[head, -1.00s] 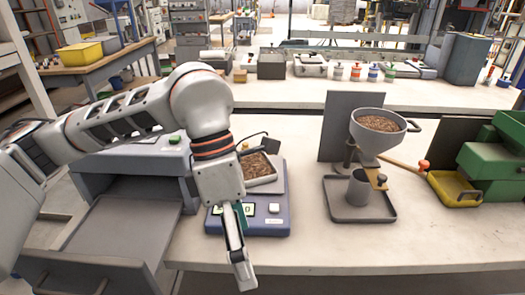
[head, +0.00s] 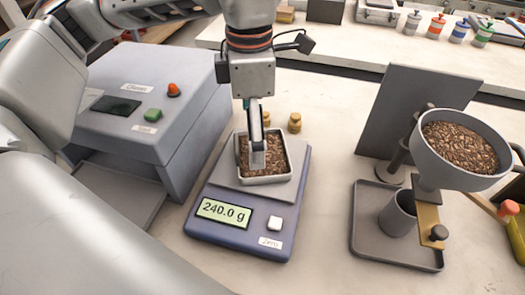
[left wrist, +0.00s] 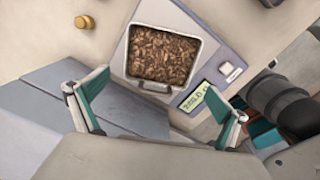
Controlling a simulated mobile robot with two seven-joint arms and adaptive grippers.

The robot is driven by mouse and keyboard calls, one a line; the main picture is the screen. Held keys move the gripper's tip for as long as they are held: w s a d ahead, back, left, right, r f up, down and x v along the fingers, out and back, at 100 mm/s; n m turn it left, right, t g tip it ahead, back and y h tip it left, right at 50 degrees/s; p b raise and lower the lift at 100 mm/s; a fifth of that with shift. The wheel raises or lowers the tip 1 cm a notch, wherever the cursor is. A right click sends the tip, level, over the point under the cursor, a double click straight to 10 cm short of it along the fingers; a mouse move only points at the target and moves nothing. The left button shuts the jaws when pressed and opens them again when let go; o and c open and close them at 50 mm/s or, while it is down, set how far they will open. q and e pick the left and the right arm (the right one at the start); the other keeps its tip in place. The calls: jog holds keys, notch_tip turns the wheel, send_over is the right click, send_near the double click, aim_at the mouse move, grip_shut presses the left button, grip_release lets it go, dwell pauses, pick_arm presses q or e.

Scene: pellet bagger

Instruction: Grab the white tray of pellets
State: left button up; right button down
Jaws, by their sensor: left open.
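The white tray (head: 265,180) is square and full of brown pellets. It sits on the plate of the blue scale (head: 240,235), whose display reads 240.0 g. My left gripper (head: 257,160) points down over the tray in the head view; its near finger hides part of the pellets. The left wrist view shows the gripper (left wrist: 165,100) with its fingers spread wide and nothing between them. The tray (left wrist: 152,87) lies ahead of the fingers there, with visible space to both. I cannot tell the exact height above the rim. My right gripper is not in view.
A grey sealer box (head: 130,105) with green and red buttons stands left of the scale. Small brass weights (head: 294,123) stand behind the tray. A pellet funnel (head: 460,150) on a stand over a grey tray (head: 400,256) is on the right.

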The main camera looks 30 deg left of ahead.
pick_arm(q)
jog(key=shift+f, duration=0.6)
notch_tip(320, 180, down, 4)
jog(key=shift+a+r+b, duration=0.15)
jog(key=shift+r+b, duration=0.1)
jog(key=shift+b, duration=0.1)
jog(key=shift+f, duration=0.5)
jog(key=c, duration=1.2)
jog(key=shift+r, duration=0.1)
